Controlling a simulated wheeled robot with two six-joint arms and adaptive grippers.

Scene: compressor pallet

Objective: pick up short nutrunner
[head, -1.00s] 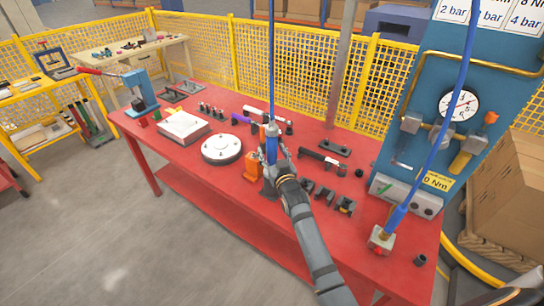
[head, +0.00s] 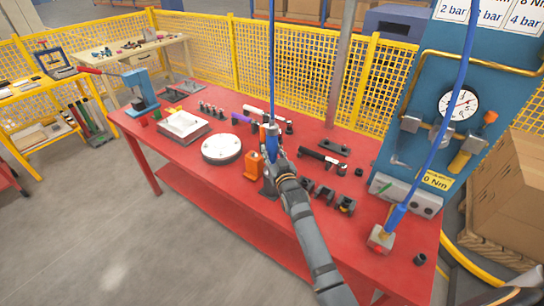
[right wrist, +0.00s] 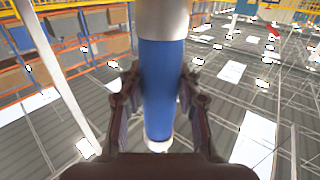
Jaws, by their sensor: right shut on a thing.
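The short nutrunner (head: 270,135) is a blue upright cylinder with a pale metal end, below a blue hose that comes down from above. My right gripper (head: 274,156) is shut on it. In the right wrist view the nutrunner's blue body (right wrist: 160,85) lies between the two fingers (right wrist: 160,105), with pale ends above and below. The fingers and hand hide part of its lower half in the head view. I cannot tell whether it touches the dark holder (head: 269,189) below. My left gripper is not in view.
An orange block (head: 254,165) stands close to the left of the nutrunner. A round white-topped part (head: 222,148) sits farther left on the red table (head: 190,160). Dark sockets or brackets (head: 325,193) lie to the right.

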